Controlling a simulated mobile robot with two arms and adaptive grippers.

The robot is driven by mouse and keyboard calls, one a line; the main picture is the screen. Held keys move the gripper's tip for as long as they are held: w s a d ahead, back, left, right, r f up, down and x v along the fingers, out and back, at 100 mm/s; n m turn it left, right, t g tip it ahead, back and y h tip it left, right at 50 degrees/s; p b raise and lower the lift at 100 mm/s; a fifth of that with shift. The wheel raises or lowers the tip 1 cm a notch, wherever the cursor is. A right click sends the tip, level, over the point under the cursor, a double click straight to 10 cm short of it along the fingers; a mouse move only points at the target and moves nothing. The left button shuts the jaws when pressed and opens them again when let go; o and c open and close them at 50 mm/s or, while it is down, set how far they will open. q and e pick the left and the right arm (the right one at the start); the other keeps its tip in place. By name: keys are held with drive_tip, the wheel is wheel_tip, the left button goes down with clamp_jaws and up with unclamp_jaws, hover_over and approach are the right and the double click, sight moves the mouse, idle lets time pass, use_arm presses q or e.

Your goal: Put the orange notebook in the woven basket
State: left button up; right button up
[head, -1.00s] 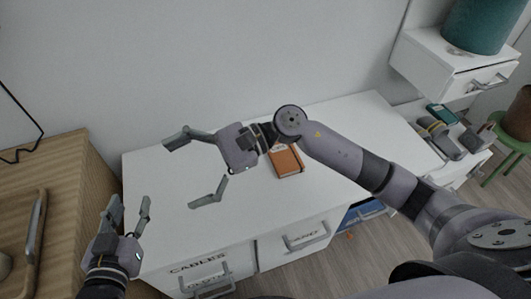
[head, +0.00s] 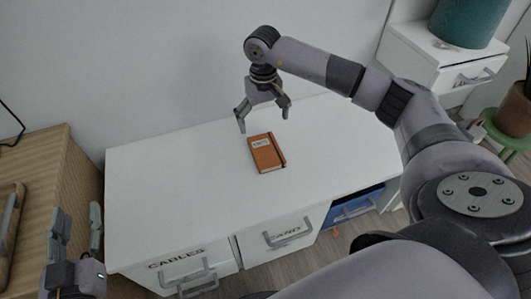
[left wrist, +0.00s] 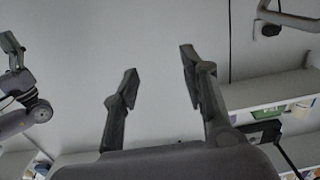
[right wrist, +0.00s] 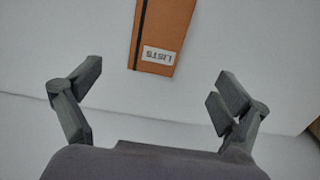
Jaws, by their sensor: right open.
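The orange notebook (head: 266,155) lies flat on the white desk top (head: 190,170); its dark strap and white label show, and the label reads LISTS in the right wrist view (right wrist: 160,30). My right gripper (head: 264,120) is open and empty, above and just behind the notebook, not touching it. My left gripper (head: 80,222) is open and empty at the lower left, beside the desk's left end; its spread fingers show in the left wrist view (left wrist: 160,65). A teal round container (head: 472,22) stands at the upper right; I cannot tell if it is the woven basket.
The teal container stands on a white drawer unit (head: 440,70). A brown pot (head: 513,112) with a plant is at the right edge. A wooden surface (head: 40,175) borders the desk on the left. The desk top around the notebook is clear.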

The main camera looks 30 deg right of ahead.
drive_tip(key=b, duration=0.1)
hover_over(266, 149)
drive_tip(key=f, duration=0.6)
drive_tip(key=shift+w+a, duration=0.2)
drive_tip(key=shift+w, duration=0.1)
drive_tip(key=shift+f, duration=0.25)
drive_tip(key=f, duration=0.1)
drive_tip(key=f+b, duration=0.1)
drive_tip(key=f, duration=0.1)
drive_tip(key=f+b, duration=0.1)
drive_tip(key=f, duration=0.1)
drive_tip(key=shift+s+d, duration=0.2)
drive_tip(key=shift+s, duration=0.2)
use_arm(q)
drive_tip(key=s+r+t+h, duration=0.2)
drive_tip(key=s+r+t, duration=0.1)
drive_tip(key=r+t, duration=0.2)
drive_tip(key=s+r+t+h, duration=0.1)
drive_tip(key=s+r+t, duration=0.2)
drive_tip(key=r, duration=0.6)
drive_tip(key=shift+s+d+r+t+h, duration=0.15)
drive_tip(key=shift+t+h, duration=0.25)
drive_tip(key=shift+t, duration=0.5)
use_arm(e)
drive_tip(key=c, duration=1.3)
drive_tip(key=shift+c, duration=0.8)
drive_tip(key=shift+r, duration=0.1)
